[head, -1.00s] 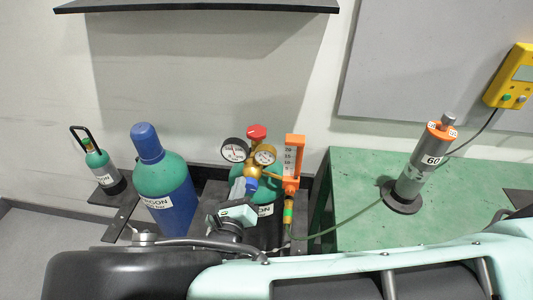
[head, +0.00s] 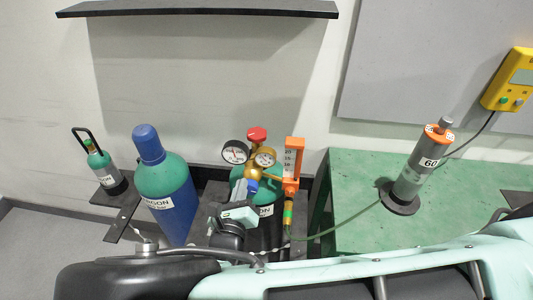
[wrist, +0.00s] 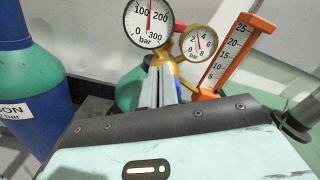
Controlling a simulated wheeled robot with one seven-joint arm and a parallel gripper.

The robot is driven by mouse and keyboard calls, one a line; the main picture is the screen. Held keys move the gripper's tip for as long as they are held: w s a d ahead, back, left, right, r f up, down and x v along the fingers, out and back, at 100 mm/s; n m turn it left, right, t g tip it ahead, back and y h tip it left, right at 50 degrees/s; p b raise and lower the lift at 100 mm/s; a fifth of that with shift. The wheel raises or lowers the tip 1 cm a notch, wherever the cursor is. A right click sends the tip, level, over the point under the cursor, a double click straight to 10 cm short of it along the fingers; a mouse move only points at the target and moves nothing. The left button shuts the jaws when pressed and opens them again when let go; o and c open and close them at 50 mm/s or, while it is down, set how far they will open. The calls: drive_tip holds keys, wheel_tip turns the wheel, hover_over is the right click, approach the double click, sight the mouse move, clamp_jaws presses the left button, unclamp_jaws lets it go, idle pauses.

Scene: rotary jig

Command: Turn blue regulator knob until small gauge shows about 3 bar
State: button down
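The blue regulator knob (head: 251,187) sits below the brass regulator body (head: 250,172). The small gauge (head: 265,157) is right of it; in the wrist view the small gauge (wrist: 199,43) reads 0 to 8, its needle pointing nearly up, between the 2 and the 4. My gripper (head: 243,192) is at the knob, just left of and below it in the head view. In the wrist view my gripper (wrist: 162,82) shows two grey fingers close together below the brass body, covering the knob. I cannot tell whether they touch or hold it.
The large gauge (wrist: 153,22) is left of the small one. An orange flowmeter (head: 294,158) stands close on the right, with a green hose running to a grey cylinder (head: 417,172) on the green table (head: 355,210). A blue-and-green argon cylinder (head: 165,185) stands left.

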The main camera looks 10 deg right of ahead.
drive_tip(key=shift+s+d+f, duration=0.1)
drive_tip(key=p+v, duration=0.1)
drive_tip(key=v, duration=0.5)
drive_tip(key=shift+a+r, duration=0.2)
drive_tip(key=shift+r, duration=0.25)
idle(0.5)
drive_tip(key=s+d+r+m+g+h+b, duration=0.25)
drive_tip(key=s+d+m+g+h, duration=0.2)
drive_tip(key=d+m+g, duration=0.7)
drive_tip(key=s+r+m+g+y+b, duration=0.1)
drive_tip(key=s+r+m+g+y, duration=0.1)
drive_tip(key=s+r+m+y, duration=0.3)
drive_tip(key=s+d+r+m+g+y+b, duration=0.1)
drive_tip(key=s+r+m+y, duration=0.4)
drive_tip(key=m, duration=0.8)
wheel_tip(320, 180, up, 3)
drive_tip(key=shift+s+f+m+g+y+b, duration=0.1)
drive_tip(key=shift+s+m+g+y+b, duration=0.45)
drive_tip(key=shift+g, duration=0.7)
